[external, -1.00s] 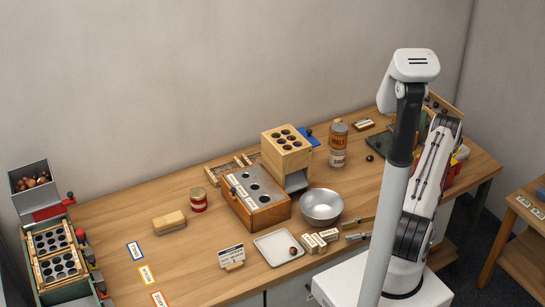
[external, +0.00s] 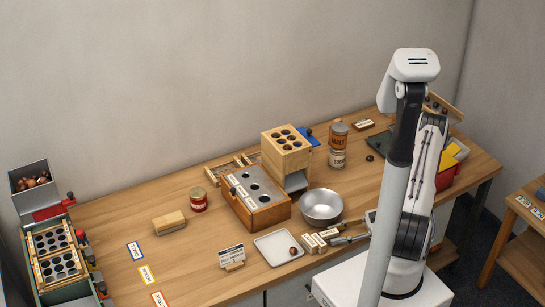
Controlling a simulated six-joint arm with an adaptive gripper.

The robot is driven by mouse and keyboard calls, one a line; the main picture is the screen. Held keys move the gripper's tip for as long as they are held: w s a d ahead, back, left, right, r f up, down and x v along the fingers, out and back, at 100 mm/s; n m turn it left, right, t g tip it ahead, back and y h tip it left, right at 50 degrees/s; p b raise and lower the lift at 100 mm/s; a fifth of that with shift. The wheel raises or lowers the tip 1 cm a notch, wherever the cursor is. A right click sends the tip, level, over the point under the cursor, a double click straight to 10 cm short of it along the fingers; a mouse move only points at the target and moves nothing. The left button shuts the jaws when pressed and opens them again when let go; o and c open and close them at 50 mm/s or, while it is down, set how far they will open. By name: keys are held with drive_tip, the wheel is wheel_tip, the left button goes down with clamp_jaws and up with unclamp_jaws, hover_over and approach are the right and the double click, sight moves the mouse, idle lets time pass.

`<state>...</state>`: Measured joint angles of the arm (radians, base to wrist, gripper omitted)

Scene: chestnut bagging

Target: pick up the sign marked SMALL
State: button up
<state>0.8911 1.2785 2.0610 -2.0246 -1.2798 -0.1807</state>
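Several small wooden sign blocks (external: 314,243) with white labels stand in a cluster in front of the metal bowl (external: 321,205). Their words are too small to read, so I cannot tell which is marked SMALL. A grey part that looks like the end of my gripper (external: 346,240) shows low beside the right side of the cluster, left of my arm's pale column. The rest of it is hidden behind the arm. I cannot see whether its fingers are apart or whether it touches a block.
A white tray (external: 279,248) holding one chestnut lies left of the blocks. A wooden box with holes (external: 257,200) stands behind. Colour-bordered label cards (external: 147,275) and a standing sign (external: 231,256) are further left.

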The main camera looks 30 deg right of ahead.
drive_tip(key=shift+w+a+f, duration=0.1)
drive_tip(key=shift+w+a, duration=0.05)
drive_tip(key=shift+a, duration=0.3)
drive_tip(key=c, duration=0.9)
